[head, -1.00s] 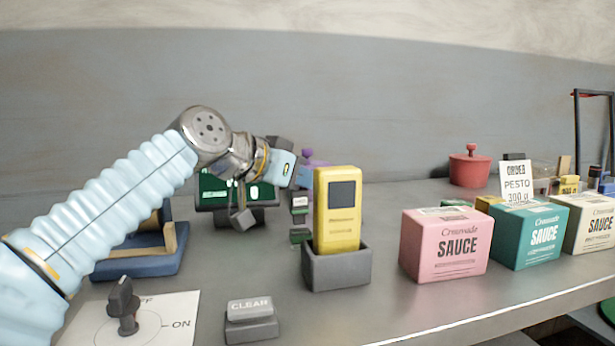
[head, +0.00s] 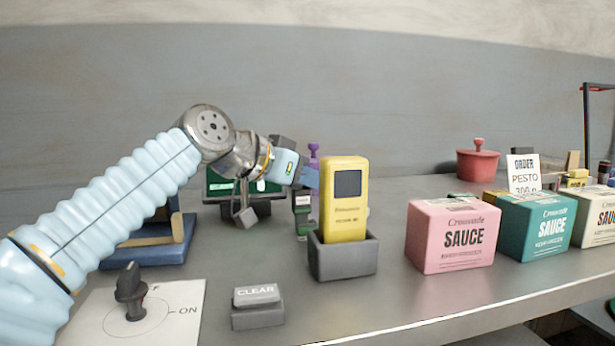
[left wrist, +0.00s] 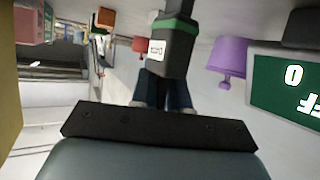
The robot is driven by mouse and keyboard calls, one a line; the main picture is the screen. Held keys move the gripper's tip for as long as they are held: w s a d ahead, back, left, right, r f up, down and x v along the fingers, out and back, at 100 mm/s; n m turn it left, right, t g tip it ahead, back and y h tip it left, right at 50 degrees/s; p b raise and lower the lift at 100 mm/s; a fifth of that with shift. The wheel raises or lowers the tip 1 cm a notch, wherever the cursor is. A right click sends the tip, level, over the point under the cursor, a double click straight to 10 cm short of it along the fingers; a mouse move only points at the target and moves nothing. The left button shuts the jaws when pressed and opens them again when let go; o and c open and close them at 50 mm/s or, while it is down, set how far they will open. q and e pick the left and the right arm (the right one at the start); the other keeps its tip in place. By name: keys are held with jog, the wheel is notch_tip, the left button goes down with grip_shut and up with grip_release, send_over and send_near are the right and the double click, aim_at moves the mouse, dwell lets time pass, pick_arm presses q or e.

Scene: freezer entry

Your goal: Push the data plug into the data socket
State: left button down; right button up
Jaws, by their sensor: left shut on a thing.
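My left gripper (head: 306,180) is shut on the data plug, just behind and left of the yellow handheld device. In the left wrist view the data plug (left wrist: 172,50) is a dark grey block with a green band and a small white label, between the fingertips (left wrist: 163,98). In the head view the plug (head: 302,203) shows as a small dark piece with a pale label below the fingers. A dark green-marked block (head: 301,229), perhaps the data socket, is directly below it. I cannot tell whether they touch. My right gripper is not in view.
The yellow device (head: 345,200) stands in a grey holder (head: 343,261), close to the fingers. A purple object (head: 313,155) and a green screen (head: 222,185) are behind. A CLEAR button (head: 257,305) and a rotary knob (head: 130,290) are in front. Sauce boxes (head: 453,240) stand right.

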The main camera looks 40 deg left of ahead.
pick_arm(q)
jog(key=shift+w+d+r, duration=0.1)
jog(key=shift+w+r, duration=0.15)
jog(key=shift+w, duration=0.2)
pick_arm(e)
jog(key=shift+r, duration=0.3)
pick_arm(q)
jog(key=shift+f, duration=0.1)
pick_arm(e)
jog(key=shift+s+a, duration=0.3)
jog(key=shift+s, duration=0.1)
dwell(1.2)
